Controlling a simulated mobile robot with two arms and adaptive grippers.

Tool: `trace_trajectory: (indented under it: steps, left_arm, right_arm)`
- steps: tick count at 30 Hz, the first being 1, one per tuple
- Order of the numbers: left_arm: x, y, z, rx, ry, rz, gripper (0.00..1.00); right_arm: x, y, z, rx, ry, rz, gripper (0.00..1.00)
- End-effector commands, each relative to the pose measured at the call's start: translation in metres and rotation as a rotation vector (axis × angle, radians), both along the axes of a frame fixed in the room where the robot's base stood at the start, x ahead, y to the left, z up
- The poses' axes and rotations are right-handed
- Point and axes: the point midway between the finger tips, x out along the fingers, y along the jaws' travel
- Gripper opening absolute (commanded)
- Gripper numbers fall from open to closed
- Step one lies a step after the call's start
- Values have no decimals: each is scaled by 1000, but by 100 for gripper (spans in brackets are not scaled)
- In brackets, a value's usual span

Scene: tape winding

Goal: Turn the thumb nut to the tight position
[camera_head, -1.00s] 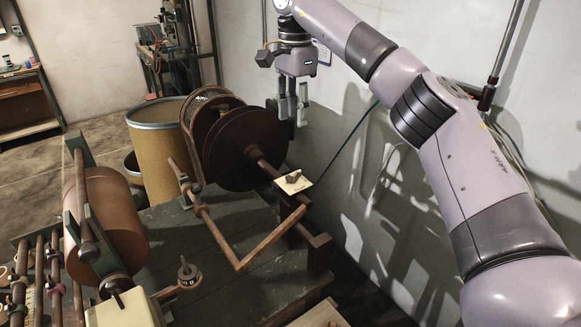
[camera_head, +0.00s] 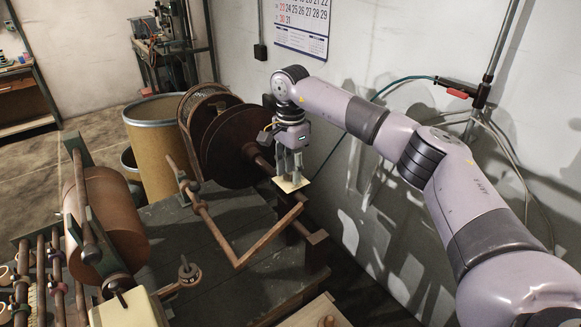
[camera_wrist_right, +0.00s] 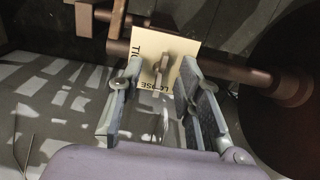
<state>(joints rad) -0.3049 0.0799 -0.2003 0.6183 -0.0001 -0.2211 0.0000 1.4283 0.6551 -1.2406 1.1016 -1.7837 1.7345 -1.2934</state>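The pale label plate (camera_head: 301,187) sits on the shaft end beside the dark reel, and my right gripper (camera_head: 291,174) is directly above it, pointing down. In the right wrist view the plate (camera_wrist_right: 183,50) reads "LOOSE" along one edge and "TIG…" along another, the rest hidden. The thumb nut (camera_wrist_right: 160,70) is a small grey-brown wing on the plate, its long side roughly along the fingers' faces. My right gripper (camera_wrist_right: 161,78) is open, with one finger on each side of the nut and gaps visible. In the head view the fingers hide the nut. My left gripper is not in view.
The large dark reel (camera_head: 226,145) stands close left of the right gripper. A cranked wooden rod (camera_head: 238,264) crosses in front over the dark table (camera_head: 205,300). The wall (camera_head: 400,60) is close behind the arm. A brown roll (camera_head: 112,215) lies at left.

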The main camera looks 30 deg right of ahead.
Motion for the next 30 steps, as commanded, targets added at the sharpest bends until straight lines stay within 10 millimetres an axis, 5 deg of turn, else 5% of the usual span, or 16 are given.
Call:
trace_trajectory:
  steps: [6,21,30]
  left_arm:
    - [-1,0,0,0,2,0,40]
    - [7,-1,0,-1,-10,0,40]
    - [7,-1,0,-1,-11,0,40]
  right_arm:
    - [0,0,0,0,0,0,32]
    - [0,0,0,0,-1,0,0]
    - [0,0,0,0,-2,0,0]
